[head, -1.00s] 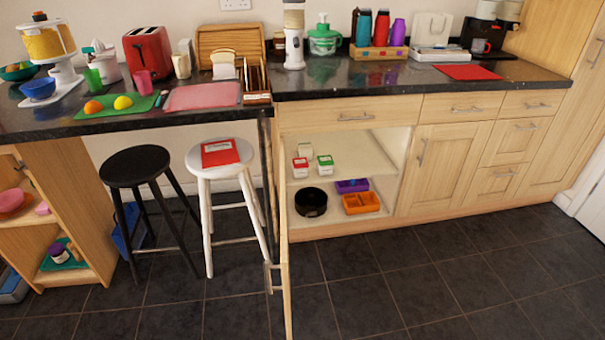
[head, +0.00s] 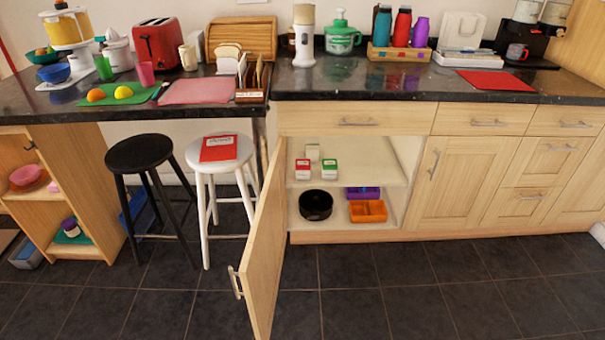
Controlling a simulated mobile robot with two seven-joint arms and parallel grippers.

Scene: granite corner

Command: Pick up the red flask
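The red flask (head: 402,27) stands upright in a low wooden crate (head: 398,54) at the back of the dark counter. It is the middle one of three, with a teal flask (head: 382,26) on its left and a purple flask (head: 420,32) on its right. Its lower part is hidden by the crate's front wall. Neither of my grippers shows in the head view.
A red mat (head: 495,81) lies right of the crate on the counter (head: 400,85). A green-lidded container (head: 342,37) and a white grinder (head: 303,40) stand to the left. Below, an open cabinet door (head: 262,250) juts out over the floor, near a white stool (head: 222,160).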

